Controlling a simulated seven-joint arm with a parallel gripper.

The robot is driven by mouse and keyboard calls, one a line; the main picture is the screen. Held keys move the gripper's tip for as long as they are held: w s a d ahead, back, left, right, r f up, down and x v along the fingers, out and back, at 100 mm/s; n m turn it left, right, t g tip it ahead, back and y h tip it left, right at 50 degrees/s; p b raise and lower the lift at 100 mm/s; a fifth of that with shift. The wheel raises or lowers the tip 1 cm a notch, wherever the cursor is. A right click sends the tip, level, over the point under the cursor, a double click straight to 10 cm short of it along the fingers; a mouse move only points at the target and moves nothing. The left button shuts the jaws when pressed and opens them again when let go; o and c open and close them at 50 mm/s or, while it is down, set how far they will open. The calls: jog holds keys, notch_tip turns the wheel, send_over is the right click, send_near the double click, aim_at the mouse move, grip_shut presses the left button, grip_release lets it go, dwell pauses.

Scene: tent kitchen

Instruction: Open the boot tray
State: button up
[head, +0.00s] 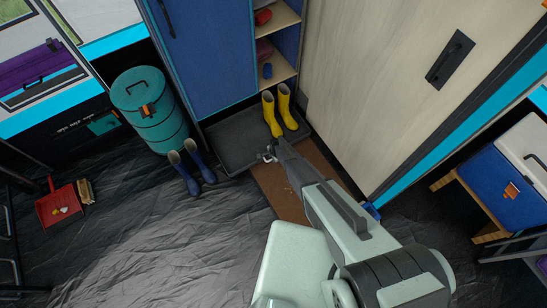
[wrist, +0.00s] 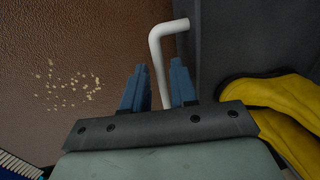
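The boot tray (head: 232,152) is a dark grey, shallow tray at the foot of the blue cabinet. It sticks out past the cabinet's front, and its grey surface fills the upper right of the wrist view (wrist: 245,45). A bent pale rod-like handle (wrist: 166,40) is at the tray's front edge. My gripper (wrist: 158,82) is at this edge with one blue finger on each side of the rod. The fingers are apart, with narrow gaps beside the rod; I see no firm grip. Yellow boots (head: 270,115) stand on the tray's right part, close to my gripper.
A brown mat (head: 290,187) with pale crumbs lies under my arm. Blue boots (head: 193,168) stand on the floor left of the tray, near a teal drum (head: 152,112). A pale wooden door panel (head: 385,75) is at the right. The dark floor (head: 150,230) in front is mostly clear.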

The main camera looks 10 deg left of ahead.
jog(key=shift+o, duration=0.8)
jog(key=shift+r, duration=0.1)
notch_tip(320, 180, up, 13)
jog(key=s+d, duration=0.1)
jog(key=shift+s+d+r, duration=0.2)
jog(key=shift+s+d, duration=0.15)
jog(key=shift+d, duration=0.05)
